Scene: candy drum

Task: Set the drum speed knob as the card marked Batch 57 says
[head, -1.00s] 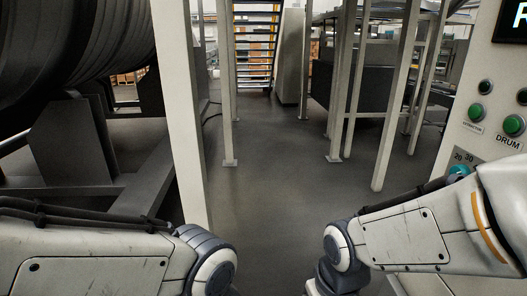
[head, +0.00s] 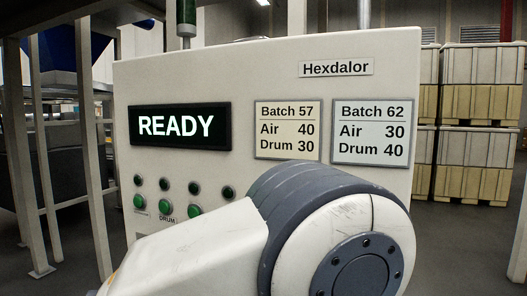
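The card marked Batch 57 (head: 287,130) is on the control panel (head: 245,72) in the head view and reads Air 40, Drum 30. To its right the Batch 62 card (head: 371,132) reads Air 30, Drum 40. A black display (head: 180,126) reads READY. A green button (head: 165,211) has the label DRUM below it. The drum speed knob is not visible; my arm covers the lower panel. Neither of my grippers is in view.
A Hexdalor plate (head: 336,68) is at the panel's top right. Stacked cream and tan crates (head: 477,125) stand behind at the right. White frame posts (head: 78,150) stand at the left with dark floor between them and the panel.

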